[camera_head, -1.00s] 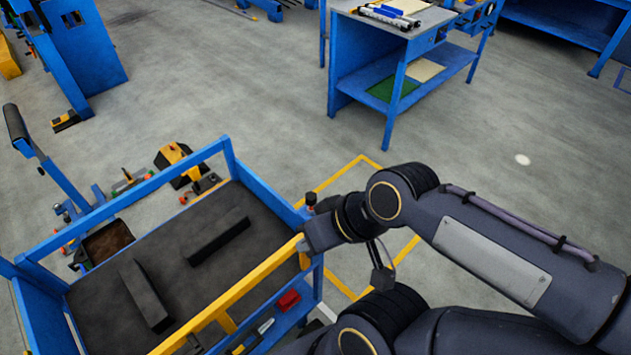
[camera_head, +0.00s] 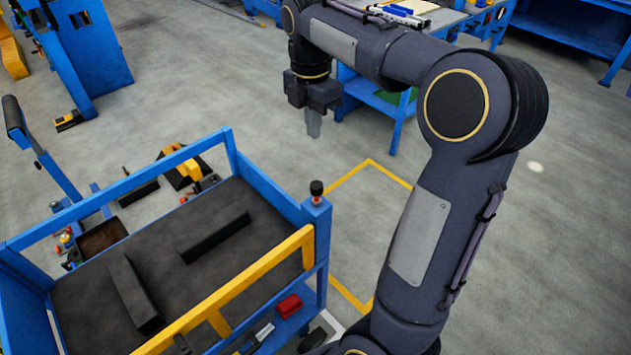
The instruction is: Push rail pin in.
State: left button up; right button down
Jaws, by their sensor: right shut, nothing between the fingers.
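The rail pin (camera_head: 316,192) stands upright on top of the blue corner post at the right end of the yellow rail (camera_head: 250,280). It has a black knob, with a little red and metal showing below it. My right gripper (camera_head: 314,130) hangs pointing down, shut and empty, above and behind the pin in the picture, apart from it. My right arm arches from the lower right over to it. My left gripper is not in view.
The blue cart (camera_head: 130,178) has a dark deck (camera_head: 200,270) bearing two black blocks (camera_head: 213,233). A red box (camera_head: 288,306) sits on its lower shelf. A blue workbench (camera_head: 385,105) stands behind my arm. Grey floor with yellow lines (camera_head: 350,300) lies free right of the cart.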

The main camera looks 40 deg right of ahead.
aim_at(316, 185)
jog(key=shift+r, duration=0.1)
jog(key=f, duration=1.4)
jog(key=shift+s+d, duration=0.1)
jog(key=shift+s, duration=0.15)
jog(key=shift+f+b, duration=0.1)
jog(key=shift+b, duration=0.2)
notch_tip(316, 185, down, 3)
jog(key=shift+f+b, duration=0.1)
jog(key=shift+b, duration=0.85)
jog(key=shift+s, duration=0.15)
